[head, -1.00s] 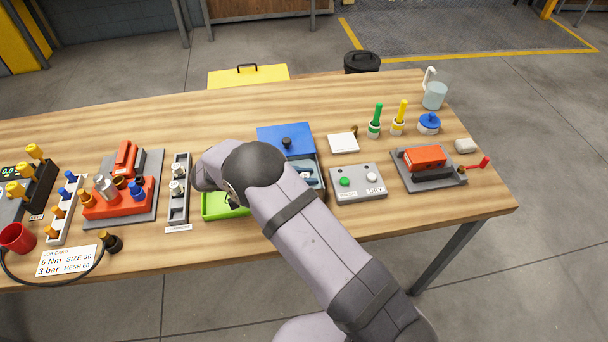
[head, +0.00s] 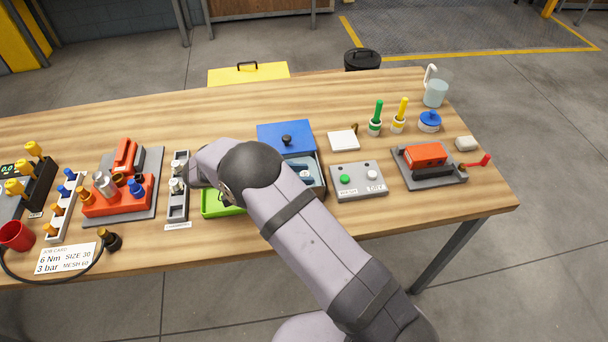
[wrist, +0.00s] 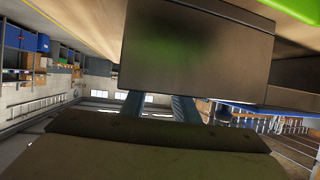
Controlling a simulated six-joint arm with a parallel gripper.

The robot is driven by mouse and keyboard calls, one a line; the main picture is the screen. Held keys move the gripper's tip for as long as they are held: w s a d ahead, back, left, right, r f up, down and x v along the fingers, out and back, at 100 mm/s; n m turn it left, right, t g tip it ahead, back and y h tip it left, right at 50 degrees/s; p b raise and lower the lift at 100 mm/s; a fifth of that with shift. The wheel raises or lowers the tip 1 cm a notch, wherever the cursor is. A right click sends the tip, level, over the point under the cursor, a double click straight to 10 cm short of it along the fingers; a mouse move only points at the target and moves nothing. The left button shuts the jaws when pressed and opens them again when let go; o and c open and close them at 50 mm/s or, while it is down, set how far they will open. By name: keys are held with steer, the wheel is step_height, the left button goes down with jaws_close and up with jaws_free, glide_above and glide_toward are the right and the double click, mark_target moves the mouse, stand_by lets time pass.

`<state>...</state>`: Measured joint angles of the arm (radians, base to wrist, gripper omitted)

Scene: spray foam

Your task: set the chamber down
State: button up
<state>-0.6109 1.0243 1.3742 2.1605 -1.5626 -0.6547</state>
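I cannot tell for sure which thing is the chamber. A grey rack (head: 178,212) with silver fittings (head: 176,186) stands left of my arm. A silver cylinder (head: 104,184) stands on the red block (head: 118,203) on a grey plate. In the head view my gripper is hidden behind my wrist, close to the rack's right side. In the wrist view my gripper (wrist: 158,106) shows two blue-grey fingers, apart, below a large dark block (wrist: 197,45). I cannot tell whether they hold anything.
A green tray (head: 212,212) lies partly under my arm, beside an open box with a blue lid (head: 285,137). A grey button panel (head: 359,189) and a red device (head: 425,157) stand right. The front right of the table (head: 440,210) is clear.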

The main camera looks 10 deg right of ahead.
steer(key=b+v, duration=0.2)
steer(key=v, duration=0.6)
steer(key=shift+a+b, duration=0.4)
steer(key=shift+v, duration=0.9)
steer(key=shift+s, duration=0.1)
steer(key=w+d+r+n+t+y+p, duration=0.1)
steer(key=w+d+r+n+t+y, duration=0.35)
steer(key=w, duration=0.45)
steer(key=w+d+r+n+t+y, duration=0.1)
steer(key=w+r+n+t+y, duration=0.4)
steer(key=w+r+t, duration=0.4)
steer(key=s+d+f+n+g+y, duration=0.1)
steer(key=s+f+g, duration=0.4)
steer(key=s, duration=0.8)
steer(key=s+d+f+n+g+y+p, duration=0.1)
steer(key=s+d+f+n+g, duration=0.2)
steer(key=s, duration=1)
steer(key=s+d+f+n+g+y+p, duration=0.1)
steer(key=s+d+f+g, duration=0.5)
steer(key=s, duration=0.7)
step_height(320, 180, down, 2)
steer(key=shift+s+f+n+g+y, duration=0.2)
steer(key=shift+n+g+y, duration=0.15)
steer(key=shift+n+g, duration=0.45)
